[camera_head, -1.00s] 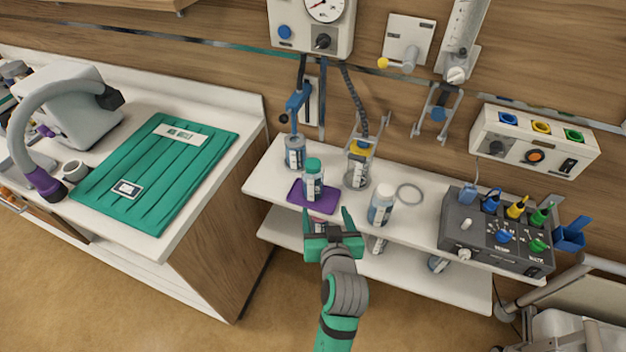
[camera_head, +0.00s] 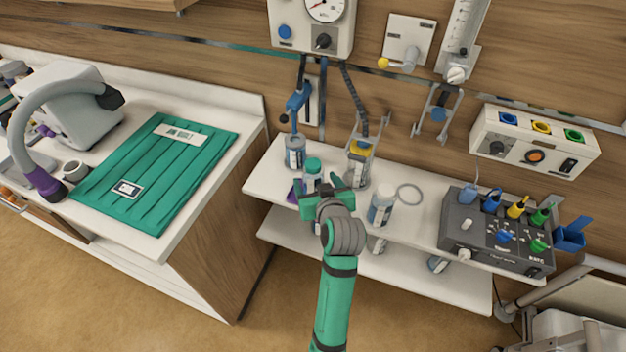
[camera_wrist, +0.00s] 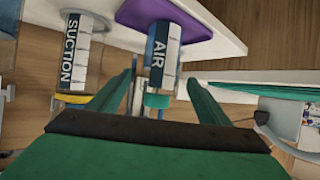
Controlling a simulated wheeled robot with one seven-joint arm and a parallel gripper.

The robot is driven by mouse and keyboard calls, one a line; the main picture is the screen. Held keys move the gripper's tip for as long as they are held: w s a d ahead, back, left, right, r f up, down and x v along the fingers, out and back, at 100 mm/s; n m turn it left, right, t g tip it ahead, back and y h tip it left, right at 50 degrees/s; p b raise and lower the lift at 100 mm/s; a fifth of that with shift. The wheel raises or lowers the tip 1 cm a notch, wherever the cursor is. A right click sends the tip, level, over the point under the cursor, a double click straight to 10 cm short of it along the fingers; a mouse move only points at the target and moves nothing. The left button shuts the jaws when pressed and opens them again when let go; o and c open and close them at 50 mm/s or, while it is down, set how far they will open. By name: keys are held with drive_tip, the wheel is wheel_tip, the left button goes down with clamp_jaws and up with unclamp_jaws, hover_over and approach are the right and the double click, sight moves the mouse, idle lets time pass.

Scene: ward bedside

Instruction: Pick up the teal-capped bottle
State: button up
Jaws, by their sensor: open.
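The teal-capped bottle (camera_head: 313,165) stands upright on the shelf, its lower part hidden behind my gripper (camera_head: 325,190) in the head view. My gripper (camera_wrist: 160,88) is open, with one finger on each side of the cap and bottle in that picture. Whether the fingers touch the bottle cannot be told. A purple mat (camera_head: 293,192) lies under the bottle and is mostly covered by my gripper.
A white-capped bottle (camera_head: 381,206) stands just right of my gripper. A grey ring (camera_head: 410,194) and grey control box (camera_head: 495,235) are further right on the white shelf (camera_head: 265,183).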

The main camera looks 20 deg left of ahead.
drive_tip(key=shift+x, duration=2.3)
drive_tip(key=c, duration=1.4)
drive_tip(key=shift+o, duration=0.2)
drive_tip(key=shift+r, duration=0.1)
